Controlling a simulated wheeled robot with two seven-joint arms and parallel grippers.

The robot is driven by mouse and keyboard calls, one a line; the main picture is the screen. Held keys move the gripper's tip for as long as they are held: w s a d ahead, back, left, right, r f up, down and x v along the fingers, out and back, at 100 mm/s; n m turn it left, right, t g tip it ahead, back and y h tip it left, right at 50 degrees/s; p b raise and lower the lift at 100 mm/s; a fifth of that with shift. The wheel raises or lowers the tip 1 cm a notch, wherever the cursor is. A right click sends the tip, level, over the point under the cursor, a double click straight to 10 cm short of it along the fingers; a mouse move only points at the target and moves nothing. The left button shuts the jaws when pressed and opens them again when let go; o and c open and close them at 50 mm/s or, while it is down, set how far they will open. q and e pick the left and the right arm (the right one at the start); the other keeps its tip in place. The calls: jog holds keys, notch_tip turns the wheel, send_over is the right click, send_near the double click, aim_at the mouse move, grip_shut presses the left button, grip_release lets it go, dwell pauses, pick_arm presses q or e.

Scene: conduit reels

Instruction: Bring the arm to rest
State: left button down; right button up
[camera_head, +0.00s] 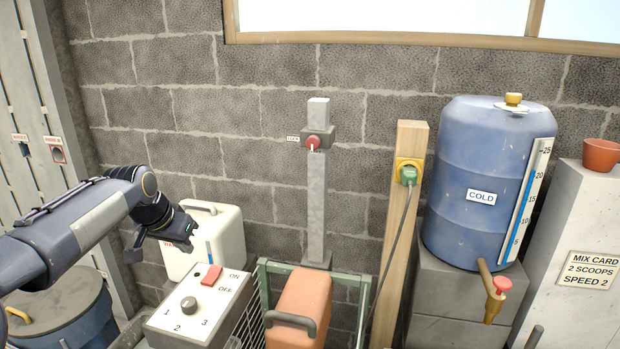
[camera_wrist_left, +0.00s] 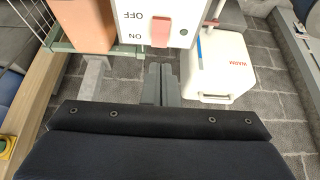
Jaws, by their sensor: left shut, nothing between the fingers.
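My left arm reaches in from the left in the head view. Its gripper (camera_head: 188,228) is shut and empty, held in the air beside the white container and above the control box. In the left wrist view the closed fingers (camera_wrist_left: 161,72) point toward the control box (camera_wrist_left: 150,22), with nothing between them. The control box (camera_head: 185,322) has a red ON/OFF switch (camera_head: 211,277) and a dark knob (camera_head: 188,305) marked 1, 2, 3. My right gripper is in neither view.
A white container (camera_head: 215,236), marked WARM in the wrist view, stands behind the gripper. An orange-brown container (camera_head: 302,297) sits in a green frame. A grey post (camera_head: 317,190) carries a red fitting. A blue COLD barrel (camera_head: 465,160) stands right. A lidded blue bin (camera_head: 75,318) is below my arm.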

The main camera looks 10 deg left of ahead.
pick_arm(q)
jog(key=s+d+h, duration=0.1)
jog(key=s+d, duration=0.3)
jog(key=s, duration=0.4)
jog(key=s+d, duration=0.5)
jog(key=s, duration=0.3)
jog(key=s+d+f+n+h, duration=0.1)
jog(key=s+d+f, duration=0.2)
jog(key=s+f, duration=0.2)
jog(key=s+d+f+n+h, duration=0.1)
jog(key=s+d+f, duration=0.3)
jog(key=s, duration=0.5)
jog(key=shift+d+f+n, duration=0.25)
jog(key=shift+f+n, duration=0.05)
jog(key=shift+f, duration=0.05)
